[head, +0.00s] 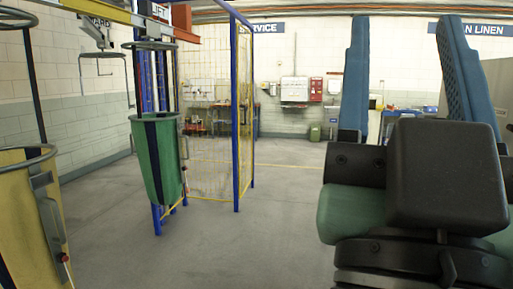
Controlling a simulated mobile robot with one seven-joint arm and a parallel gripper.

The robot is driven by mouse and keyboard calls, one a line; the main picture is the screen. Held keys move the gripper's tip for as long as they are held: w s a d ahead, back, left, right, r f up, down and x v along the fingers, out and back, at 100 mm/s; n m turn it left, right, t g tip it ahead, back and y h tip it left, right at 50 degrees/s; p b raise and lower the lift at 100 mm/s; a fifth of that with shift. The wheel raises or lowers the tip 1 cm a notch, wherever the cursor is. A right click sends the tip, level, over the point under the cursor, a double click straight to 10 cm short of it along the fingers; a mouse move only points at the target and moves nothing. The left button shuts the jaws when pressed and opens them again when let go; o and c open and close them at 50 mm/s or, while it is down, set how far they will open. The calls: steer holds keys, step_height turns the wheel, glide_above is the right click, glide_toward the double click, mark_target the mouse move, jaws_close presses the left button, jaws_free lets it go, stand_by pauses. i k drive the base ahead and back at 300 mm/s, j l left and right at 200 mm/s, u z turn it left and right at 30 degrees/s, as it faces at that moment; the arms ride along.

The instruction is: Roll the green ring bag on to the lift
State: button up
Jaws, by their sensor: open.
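The green ring bag (170,165) hangs at left centre, upright, with a dark vertical stripe and a ring at its mouth. A grey handle (183,150) with a red part is on its right side. A larger dark ring (150,45) is above it, close under the overhead rail (100,11). The lift (237,110), with blue posts and yellow mesh, stands just behind and right of the bag under a partly hidden sign ending "IFT". Whether the bag is inside the lift frame I cannot tell. My gripper does not show.
A yellow bag (28,215) hangs at the near left, cut off by the edge. An empty hanger (102,66) is behind. A large black body with green parts blocks the right, with blue upright panels (355,75) behind. The middle floor (255,235) is clear.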

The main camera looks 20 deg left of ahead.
mark_target(156, 136)
steer(key=i+j+u, duration=0.25)
steer(key=i+u, duration=0.15)
steer(key=i+j+u, duration=0.1)
steer(key=i+u, duration=0.35)
steer(key=i+l+u, duration=0.1)
steer(key=i+u, duration=0.3)
steer(key=i, duration=0.2)
steer(key=i+l, duration=0.1)
steer(key=i, duration=0.3)
steer(key=i+l, duration=0.15)
steer(key=i, duration=0.3)
steer(key=i+l, duration=0.1)
steer(key=i, duration=0.3)
